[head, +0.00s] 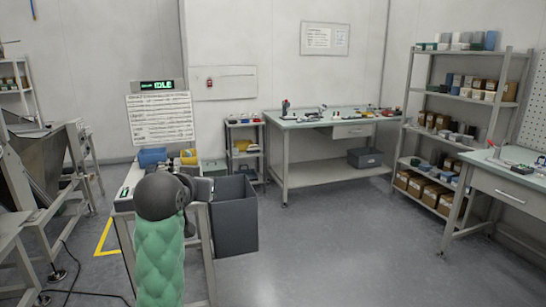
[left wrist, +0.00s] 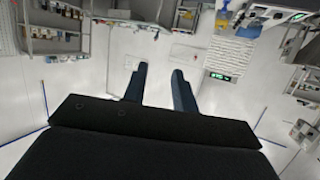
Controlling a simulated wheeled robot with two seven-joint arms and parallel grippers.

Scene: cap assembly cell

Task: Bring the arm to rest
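My left gripper (left wrist: 160,69) shows in the left wrist view, with two dark blue fingers set apart and nothing between them. Behind the fingers that view shows the pale wall and the room upside down. In the head view a green padded arm with a dark grey joint, mine, rises from the bottom left of centre. It stands in front of a small workstation (head: 123,205); its gripper cannot be made out there. My right gripper is in neither view.
A dark grey bin (head: 234,225) stands close right of the arm. A display (head: 157,86) reads IDLE above the workstation. A workbench (head: 330,165) is at the back, with a loaded shelf rack (head: 408,115) and another bench (head: 510,188) right. The middle floor is clear.

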